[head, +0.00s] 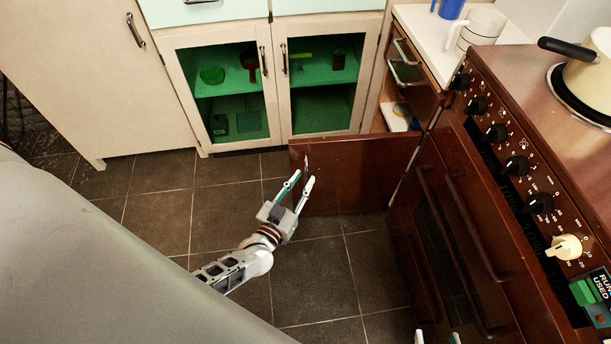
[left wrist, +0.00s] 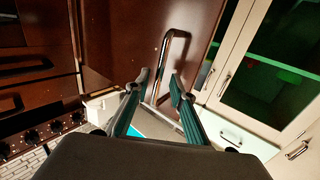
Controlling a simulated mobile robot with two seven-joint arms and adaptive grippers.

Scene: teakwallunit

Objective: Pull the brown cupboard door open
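The brown cupboard door (head: 350,172) stands swung out from its cupboard below the counter, and part of the cupboard's inside (head: 398,112) shows. The door's chrome handle (head: 307,163) is near its free left edge. My left gripper (head: 301,180) is open at the handle, fingers pointing towards the door. In the left wrist view, the handle (left wrist: 172,62) lies between the two open fingers (left wrist: 156,86); I cannot tell whether they touch it. Only the fingertips of my right gripper (head: 437,338) show at the bottom edge, apart, with nothing seen between them.
A brown stove (head: 490,190) with knobs and oven handles stands on the right, with a pot (head: 585,75) on top. A pale cabinet with glass doors (head: 270,80) is at the back. The tiled floor (head: 310,275) before the door is clear.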

